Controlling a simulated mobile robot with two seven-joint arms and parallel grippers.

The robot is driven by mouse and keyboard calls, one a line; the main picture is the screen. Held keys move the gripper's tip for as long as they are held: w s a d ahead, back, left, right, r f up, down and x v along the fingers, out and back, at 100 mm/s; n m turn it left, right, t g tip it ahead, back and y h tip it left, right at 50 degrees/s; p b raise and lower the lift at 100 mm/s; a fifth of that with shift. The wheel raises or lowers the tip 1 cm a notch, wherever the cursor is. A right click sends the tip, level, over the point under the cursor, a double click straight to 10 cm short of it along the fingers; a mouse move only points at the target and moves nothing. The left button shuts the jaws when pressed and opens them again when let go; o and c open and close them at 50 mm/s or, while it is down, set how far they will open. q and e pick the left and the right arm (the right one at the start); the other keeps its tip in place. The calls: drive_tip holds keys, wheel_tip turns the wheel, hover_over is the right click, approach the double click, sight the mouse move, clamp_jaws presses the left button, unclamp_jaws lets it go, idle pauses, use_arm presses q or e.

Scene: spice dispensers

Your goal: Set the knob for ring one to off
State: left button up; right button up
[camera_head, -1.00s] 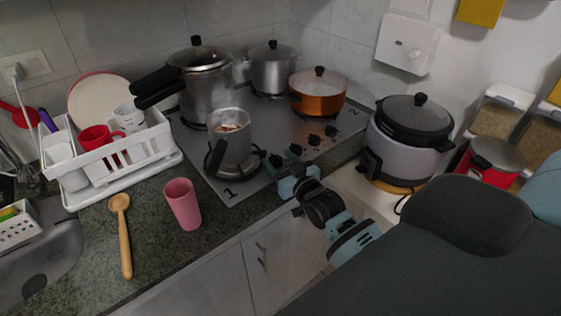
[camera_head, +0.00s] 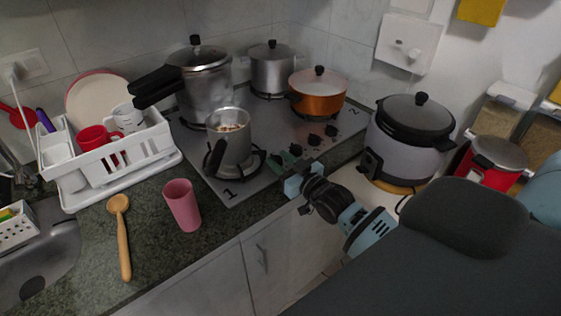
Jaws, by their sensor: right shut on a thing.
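The stove (camera_head: 245,186) has a row of black knobs along its right front edge. The knob nearest the front (camera_head: 276,160) is at my right gripper's tips and partly hidden by them. My right gripper (camera_head: 283,167) is shut on this knob. A printed "1" marks the front corner of the stove, by the burner under a small steel pot. The other knobs, such as the middle one (camera_head: 314,140), stand free. The direction the held knob points cannot be made out. My left gripper is not in view.
A pressure cooker (camera_head: 205,88) and an orange pot (camera_head: 318,98) stand behind. A rice cooker (camera_head: 405,145) is right of the stove. A pink cup (camera_head: 183,206) and wooden spoon (camera_head: 122,235) are on the counter.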

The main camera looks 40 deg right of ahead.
drive_tip(key=o, duration=1)
drive_tip(key=s, duration=0.6)
drive_tip(key=shift+s+d+f, duration=0.1)
drive_tip(key=shift+d, duration=0.15)
drive_tip(key=shift+s+d, duration=0.1)
drive_tip(key=shift+s, duration=0.7)
